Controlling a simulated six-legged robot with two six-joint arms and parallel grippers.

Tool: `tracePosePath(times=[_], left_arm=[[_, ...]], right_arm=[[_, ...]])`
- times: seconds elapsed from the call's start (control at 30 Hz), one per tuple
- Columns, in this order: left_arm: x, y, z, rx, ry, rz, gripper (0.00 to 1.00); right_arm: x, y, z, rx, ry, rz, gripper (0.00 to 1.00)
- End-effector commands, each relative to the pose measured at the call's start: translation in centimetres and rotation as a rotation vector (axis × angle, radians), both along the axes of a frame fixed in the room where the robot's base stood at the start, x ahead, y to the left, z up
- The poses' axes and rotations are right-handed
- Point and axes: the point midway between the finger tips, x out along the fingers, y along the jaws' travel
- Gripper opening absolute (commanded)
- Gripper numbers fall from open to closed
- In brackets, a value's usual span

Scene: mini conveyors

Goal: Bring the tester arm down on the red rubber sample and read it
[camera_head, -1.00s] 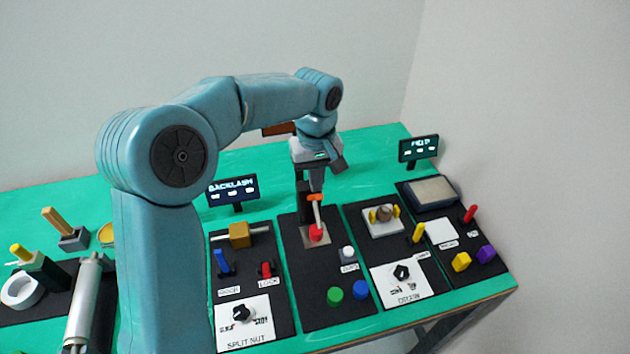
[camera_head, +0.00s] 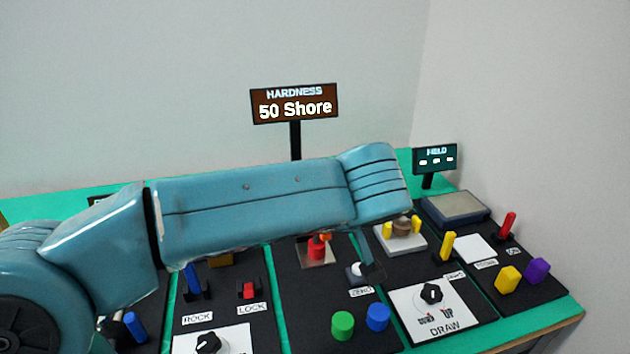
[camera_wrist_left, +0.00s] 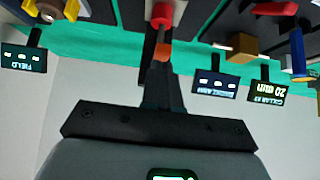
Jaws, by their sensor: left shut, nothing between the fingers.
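The red rubber sample (camera_head: 316,249) sits on a metal plate (camera_head: 318,262) in the middle panel. The tester's orange tip (camera_head: 326,237) shows low, close beside and above the sample; the rest of the tester arm is hidden behind my left arm. The hardness display (camera_head: 295,104) reads 50 Shore. In the left wrist view, my left gripper (camera_wrist_left: 161,78) is shut and empty, its fingers overlapping the orange tip (camera_wrist_left: 163,51); whether they touch is unclear. The red sample (camera_wrist_left: 162,13) shows beyond. In the head view my left forearm hides the fingers. My right gripper is not in view.
A FIELD display (camera_head: 436,160) stands behind.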

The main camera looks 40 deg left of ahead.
Motion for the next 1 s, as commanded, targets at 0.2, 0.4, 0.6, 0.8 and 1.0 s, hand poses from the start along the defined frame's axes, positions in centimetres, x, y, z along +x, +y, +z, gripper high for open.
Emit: tracePosePath(times=[0.2,0.4,0.6,0.8,1.0], left_arm=[[-0.3,-0.3,-0.9,0.001,-0.001,0.0,0.0],[-0.3,-0.4,-1.1,-0.001,0.002,0.0,0.0],[-0.4,-0.5,-1.2,-0.002,0.007,-0.001,0.0],[-0.4,-0.5,-1.3,-0.002,0.01,-0.001,0.0],[-0.2,-0.2,-0.3,-0.002,0.009,-0.002,0.0]], right_arm=[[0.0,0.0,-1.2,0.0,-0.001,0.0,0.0],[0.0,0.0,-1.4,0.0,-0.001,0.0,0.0],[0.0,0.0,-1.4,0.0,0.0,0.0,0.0],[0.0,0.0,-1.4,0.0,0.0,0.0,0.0],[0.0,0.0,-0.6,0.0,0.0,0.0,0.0]])
